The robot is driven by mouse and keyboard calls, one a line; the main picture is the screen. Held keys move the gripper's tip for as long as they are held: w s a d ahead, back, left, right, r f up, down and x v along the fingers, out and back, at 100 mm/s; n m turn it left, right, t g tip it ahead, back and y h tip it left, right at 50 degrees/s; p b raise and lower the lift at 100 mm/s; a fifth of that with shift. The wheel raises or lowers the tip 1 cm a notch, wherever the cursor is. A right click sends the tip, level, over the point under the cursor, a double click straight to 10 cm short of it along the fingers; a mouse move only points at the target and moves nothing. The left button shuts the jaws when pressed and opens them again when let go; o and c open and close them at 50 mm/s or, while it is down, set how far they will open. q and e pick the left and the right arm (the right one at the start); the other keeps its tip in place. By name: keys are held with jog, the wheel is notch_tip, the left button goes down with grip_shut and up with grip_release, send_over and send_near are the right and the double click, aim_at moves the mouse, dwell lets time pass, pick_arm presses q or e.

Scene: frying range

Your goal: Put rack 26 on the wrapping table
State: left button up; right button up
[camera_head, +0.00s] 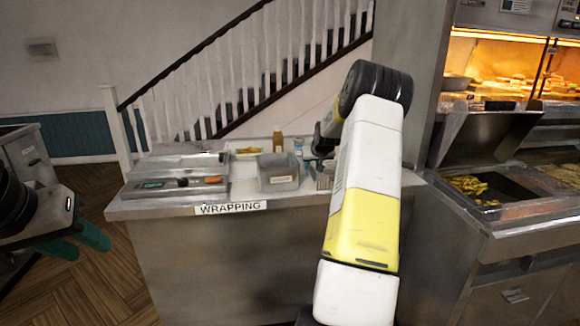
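The wrapping table (140,207) stands in the middle, a steel counter with a "WRAPPING" label on its front edge. A small grey rack-like item (321,179) is at the table top, partly hidden by my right arm; no number is readable, and I cannot tell whether it rests on the table. The dark end of my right arm, with the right gripper (322,147), is just above and behind this item; its fingers are hidden. My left gripper (77,244) is at the left, off the table, with its teal fingers apart and nothing between them.
A fryer station with chips (470,186) stands right. A staircase (250,70) rises behind. Floor (95,285) is clear at left.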

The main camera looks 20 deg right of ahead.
jog(key=v, duration=0.9)
jog(key=s+a+r+n+g+y, duration=0.1)
jog(key=s+a+r, duration=0.55)
jog(key=a, duration=0.35)
jog(key=s+a+r+n+y, duration=0.1)
jog(key=s+a+r, duration=0.4)
jog(key=s+a, duration=0.8)
jog(key=s, duration=0.3)
jog(key=s+a+f+g+y, duration=0.1)
jog(key=s+a, duration=0.3)
jog(key=s, duration=0.4)
jog(key=s+a+f+n+y, duration=0.1)
jog(key=s+a, duration=0.3)
jog(key=s, duration=0.3)
jog(key=shift+a+f+g, duration=0.15)
jog(key=shift+a+g, duration=0.15)
jog(key=shift+a, duration=0.1)
